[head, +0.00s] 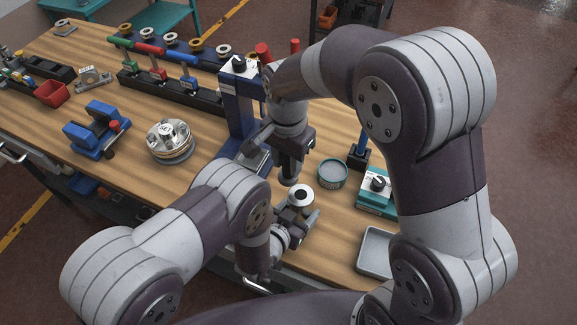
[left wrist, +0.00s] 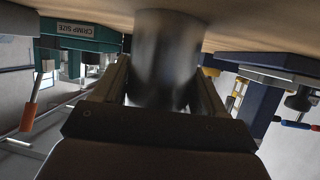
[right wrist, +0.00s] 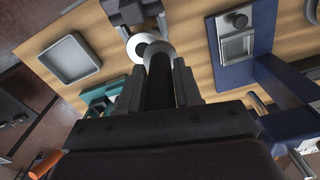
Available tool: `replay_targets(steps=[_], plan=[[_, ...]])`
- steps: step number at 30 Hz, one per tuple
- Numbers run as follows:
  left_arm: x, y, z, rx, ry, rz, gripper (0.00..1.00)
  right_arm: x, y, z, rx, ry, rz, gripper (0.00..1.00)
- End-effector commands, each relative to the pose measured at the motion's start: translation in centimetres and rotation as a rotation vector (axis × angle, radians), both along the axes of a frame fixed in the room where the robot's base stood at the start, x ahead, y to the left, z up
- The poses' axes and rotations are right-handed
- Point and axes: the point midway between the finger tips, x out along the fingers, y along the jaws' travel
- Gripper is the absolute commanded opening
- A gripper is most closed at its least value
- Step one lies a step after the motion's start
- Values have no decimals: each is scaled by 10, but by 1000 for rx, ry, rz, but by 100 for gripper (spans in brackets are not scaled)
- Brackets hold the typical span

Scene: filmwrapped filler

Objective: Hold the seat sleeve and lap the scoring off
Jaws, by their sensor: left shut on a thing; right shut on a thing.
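The seat sleeve (head: 301,194) is a short metal cylinder with a pale ring face and a dark bore, facing up. My left gripper (head: 294,212) is shut on it above the bench front; the left wrist view shows its grey side (left wrist: 168,55) between the fingers. My right gripper (head: 291,158) is shut on a dark cylindrical lap tool (head: 289,178), which points down. In the right wrist view the tool (right wrist: 160,82) reaches towards the sleeve's ring (right wrist: 149,48) and overlaps its edge. I cannot tell whether they touch; the tool does not look inside the bore.
A teal tin (head: 332,174), a teal crimp box (head: 378,188) and a grey tray (head: 374,252) stand on the right. A blue press (head: 240,108) stands behind my grippers. A round metal stack (head: 170,142), blue vise (head: 95,132) and tool rack (head: 170,92) occupy the left bench.

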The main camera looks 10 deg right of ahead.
Motion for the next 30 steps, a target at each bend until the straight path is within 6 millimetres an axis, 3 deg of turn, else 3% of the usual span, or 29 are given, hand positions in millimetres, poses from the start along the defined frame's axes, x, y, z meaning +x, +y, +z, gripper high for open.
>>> replay_targets(steps=[12,26,27,29,30], plan=[[0,0,0,0,-1,1,34,0,0,32,0,0,0,0],[0,0,0,0,-1,1,34,0,0,33,0,0,0,0],[0,0,0,0,-1,1,78,0,0,33,0,0,0,0],[0,0,0,0,-1,1,98,0,0,33,0,0,0,0],[0,0,0,0,-1,1,100,0,0,33,0,0,0,0]])
